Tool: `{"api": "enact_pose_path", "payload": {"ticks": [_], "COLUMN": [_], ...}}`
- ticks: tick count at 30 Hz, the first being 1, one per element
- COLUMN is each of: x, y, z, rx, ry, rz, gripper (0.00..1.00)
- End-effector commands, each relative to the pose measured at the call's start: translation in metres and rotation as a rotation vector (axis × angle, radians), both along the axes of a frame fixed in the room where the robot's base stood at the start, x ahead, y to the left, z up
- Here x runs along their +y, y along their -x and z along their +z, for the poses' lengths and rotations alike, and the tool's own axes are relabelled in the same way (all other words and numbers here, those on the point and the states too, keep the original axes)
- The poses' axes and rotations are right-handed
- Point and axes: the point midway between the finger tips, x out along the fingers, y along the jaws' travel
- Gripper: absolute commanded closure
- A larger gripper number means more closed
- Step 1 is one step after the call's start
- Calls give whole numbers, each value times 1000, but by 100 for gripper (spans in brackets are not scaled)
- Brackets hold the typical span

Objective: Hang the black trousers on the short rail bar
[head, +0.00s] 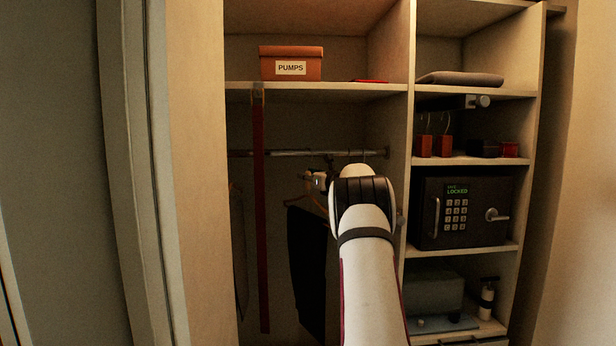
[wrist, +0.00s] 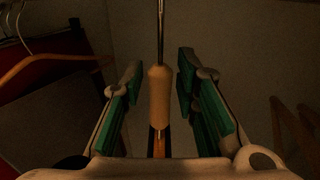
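The black trousers (head: 307,270) hang in the left compartment, partly hidden behind my arm. A wooden hanger (head: 312,197) is above them, under the long metal rail (head: 290,153). My gripper (head: 318,181) is at the hanger, just below the rail. In the wrist view my gripper (wrist: 160,100) is open, its green-padded fingers on either side of a wooden hanger (wrist: 158,92) with a metal hook, with gaps to both pads. A short bar with a round end (head: 480,101) sits under a shelf in the right column; I take it for the short rail bar.
A red belt (head: 258,220) hangs left of the trousers. A box marked PUMPS (head: 291,64) stands on the shelf above. A safe (head: 465,210) and red blocks with hooks (head: 424,146) are in the right column. A divider (head: 398,120) separates the compartments. Another hanger (wrist: 45,62) is at the left.

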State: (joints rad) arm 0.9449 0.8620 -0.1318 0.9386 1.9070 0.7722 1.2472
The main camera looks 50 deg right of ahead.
Motion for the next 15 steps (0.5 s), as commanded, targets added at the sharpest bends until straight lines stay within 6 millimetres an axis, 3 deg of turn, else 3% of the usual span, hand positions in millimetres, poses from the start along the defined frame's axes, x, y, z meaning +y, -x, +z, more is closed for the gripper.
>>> {"api": "enact_pose_path", "payload": {"ticks": [10, 15], "x": [0, 2], "y": [1, 11], "z": [0, 1], "rx": [1, -1], "ry": [-1, -2], "rz": [-1, -3], "gripper": [62, 62]}}
